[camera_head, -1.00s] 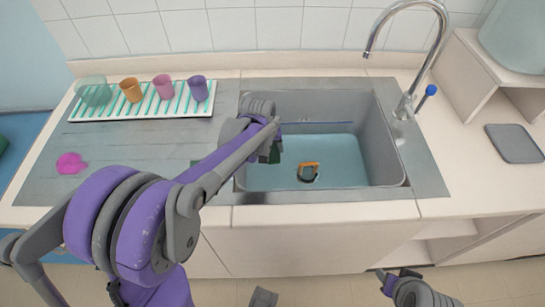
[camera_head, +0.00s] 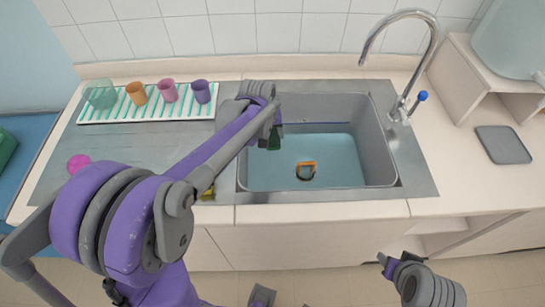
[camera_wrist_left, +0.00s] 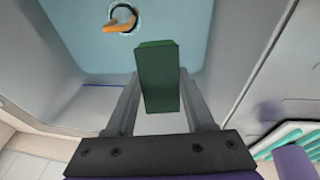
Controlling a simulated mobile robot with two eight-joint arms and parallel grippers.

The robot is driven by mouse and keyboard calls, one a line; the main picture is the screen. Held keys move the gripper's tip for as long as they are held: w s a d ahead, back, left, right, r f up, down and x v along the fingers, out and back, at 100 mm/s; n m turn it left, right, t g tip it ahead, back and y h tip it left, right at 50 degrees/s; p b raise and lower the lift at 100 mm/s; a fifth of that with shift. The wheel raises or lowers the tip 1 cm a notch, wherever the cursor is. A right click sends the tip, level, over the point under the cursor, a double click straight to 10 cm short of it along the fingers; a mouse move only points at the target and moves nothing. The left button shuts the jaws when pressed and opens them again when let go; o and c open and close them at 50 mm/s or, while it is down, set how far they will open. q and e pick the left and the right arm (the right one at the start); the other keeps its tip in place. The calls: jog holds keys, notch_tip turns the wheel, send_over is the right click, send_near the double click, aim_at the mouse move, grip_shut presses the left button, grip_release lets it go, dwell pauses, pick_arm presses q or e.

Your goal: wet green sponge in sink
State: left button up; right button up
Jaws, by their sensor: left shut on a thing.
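The green sponge (camera_head: 274,140) is held by my left gripper (camera_head: 273,122) inside the sink, near its left wall. In the left wrist view the sponge (camera_wrist_left: 158,80) is upright between the two fingers of the left gripper (camera_wrist_left: 158,88), which touch its sides. The grey sink (camera_head: 378,140) has a light-blue bottom that looks like water. The sponge appears above that bottom; I cannot tell whether it touches water. My right gripper (camera_head: 386,262) is low at the bottom right, in front of the counter; its jaws are too small to read.
An orange-and-dark object (camera_head: 306,170) lies on the sink bottom. The faucet (camera_head: 398,60) with a blue knob stands at the back right. Several cups, including a purple cup (camera_head: 201,92), stand on a striped rack (camera_head: 150,114). A yellow object (camera_head: 208,193) shows partly beneath my left arm.

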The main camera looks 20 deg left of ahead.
aim_at(272, 133)
pick_arm(q)
jog(key=shift+w+r+p, duration=0.1)
jog(key=shift+r+p, duration=1.8)
jog(key=shift+r, duration=1.9)
pick_arm(e)
notch_tip(272, 133, up, 6)
jog(key=w, duration=0.2)
jog(key=shift+f, duration=0.15)
pick_arm(q)
notch_tip(272, 133, up, 4)
jog(key=shift+f+p, duration=0.1)
jog(key=shift+p, duration=0.75)
pick_arm(e)
jog(key=w+r, duration=0.1)
jog(key=r, duration=0.1)
jog(key=shift+w+r+t, duration=0.3)
jog(key=shift+w+t, duration=0.1)
jog(key=shift+s, duration=0.2)
jog(key=shift+w, duration=0.1)
